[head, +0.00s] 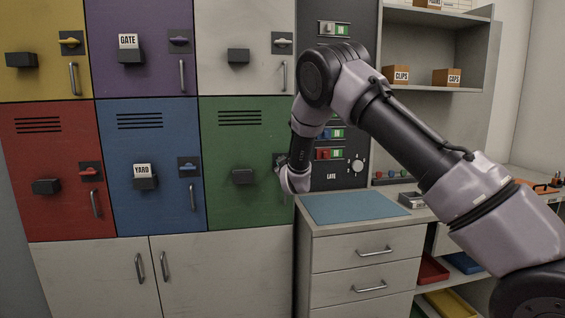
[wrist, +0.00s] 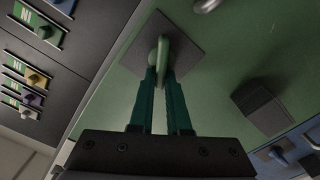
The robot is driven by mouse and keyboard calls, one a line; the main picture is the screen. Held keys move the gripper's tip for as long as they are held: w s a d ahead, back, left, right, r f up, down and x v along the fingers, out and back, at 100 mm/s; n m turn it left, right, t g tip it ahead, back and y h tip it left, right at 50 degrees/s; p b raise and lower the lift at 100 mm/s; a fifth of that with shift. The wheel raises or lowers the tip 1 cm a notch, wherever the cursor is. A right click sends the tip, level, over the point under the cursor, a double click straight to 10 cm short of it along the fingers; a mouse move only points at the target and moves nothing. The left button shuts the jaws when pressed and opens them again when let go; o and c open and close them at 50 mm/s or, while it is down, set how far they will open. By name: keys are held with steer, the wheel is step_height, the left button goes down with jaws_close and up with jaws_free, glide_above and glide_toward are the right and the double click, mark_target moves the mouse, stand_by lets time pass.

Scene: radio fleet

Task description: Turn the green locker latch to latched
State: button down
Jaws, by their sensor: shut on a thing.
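The green locker door (head: 235,195) is in the lower row, right of the blue one. Its latch plate (head: 279,160) shows as a dark edge beside my wrist, which hides most of it in the head view. In the wrist view, the green latch lever (wrist: 162,52) stands out from its dark square plate (wrist: 184,43). My gripper (wrist: 160,74) has its two teal fingers on either side of the lever, shut on it.
The blue locker's latch (head: 189,167) and pull handle (head: 193,197) are to the left. A dark switch panel (head: 345,178) is close on the right of my wrist. Below it is a drawer cabinet with a blue mat (head: 342,208). A dark box holder (head: 243,177) sticks out from the green door.

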steer(key=n, duration=0.3)
steer(key=f+n, duration=0.1)
steer(key=n, duration=0.3)
steer(key=a+n, duration=0.1)
steer(key=n, duration=0.3)
steer(key=shift+s+f, duration=0.15)
steer(key=shift+f, duration=0.1)
stand_by(0.4)
steer(key=c, duration=0.9)
jaws_free()
steer(key=shift+d, duration=0.1)
steer(key=v, duration=1)
steer(key=shift+s, duration=0.4)
